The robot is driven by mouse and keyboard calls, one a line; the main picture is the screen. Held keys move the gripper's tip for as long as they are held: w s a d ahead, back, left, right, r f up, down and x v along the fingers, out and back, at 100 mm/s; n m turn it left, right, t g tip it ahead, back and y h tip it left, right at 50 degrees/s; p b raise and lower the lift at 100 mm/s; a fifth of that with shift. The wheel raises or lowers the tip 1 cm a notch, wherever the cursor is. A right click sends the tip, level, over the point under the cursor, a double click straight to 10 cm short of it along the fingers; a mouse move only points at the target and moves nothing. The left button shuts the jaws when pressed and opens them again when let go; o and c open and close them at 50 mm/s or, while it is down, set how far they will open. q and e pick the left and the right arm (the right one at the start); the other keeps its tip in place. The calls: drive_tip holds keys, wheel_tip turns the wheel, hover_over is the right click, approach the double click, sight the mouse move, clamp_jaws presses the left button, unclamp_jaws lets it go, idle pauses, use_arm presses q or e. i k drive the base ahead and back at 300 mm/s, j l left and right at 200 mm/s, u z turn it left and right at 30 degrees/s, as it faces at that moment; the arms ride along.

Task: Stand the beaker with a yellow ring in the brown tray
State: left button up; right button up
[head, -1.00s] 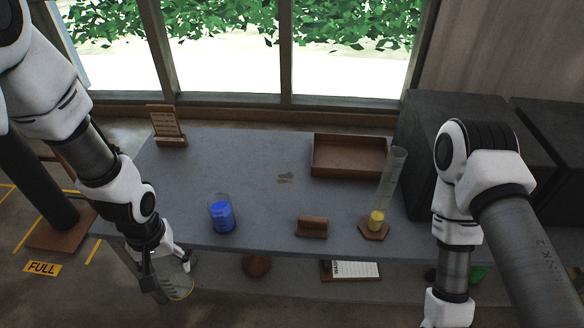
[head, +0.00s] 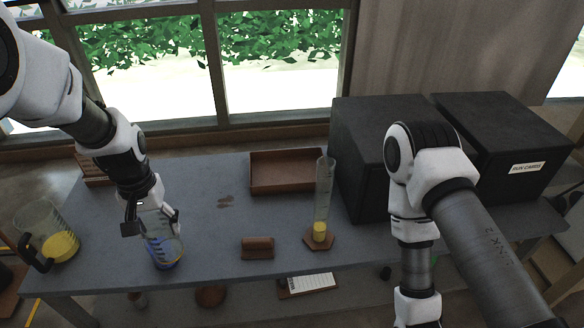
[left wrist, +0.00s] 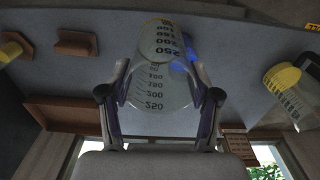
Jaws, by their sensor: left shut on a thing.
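The clear beaker with a yellow ring (head: 160,232) is in my left gripper (head: 153,214). In the left wrist view the beaker (left wrist: 155,88) shows dark volume marks between the two fingers (left wrist: 160,92). It overlaps the beaker with blue contents (head: 164,262) in the head view; whether they touch I cannot tell. The brown tray (head: 287,190) lies at the back of the grey table, right of the held beaker, and looks empty. It also shows at the left of the left wrist view (left wrist: 62,112). My right gripper is out of view below the frame.
A jug with yellow contents (head: 60,246) stands at the left table end. A brown block (head: 257,248) and a tall cylinder with a yellow bottom (head: 322,200) stand right of the beaker. Black boxes (head: 365,150) bound the right. Table surface (head: 215,225) before the tray is mostly clear.

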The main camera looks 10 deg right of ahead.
sight(268, 176)
drive_tip(key=i+l+z, duration=0.55)
drive_tip(key=i, duration=0.3)
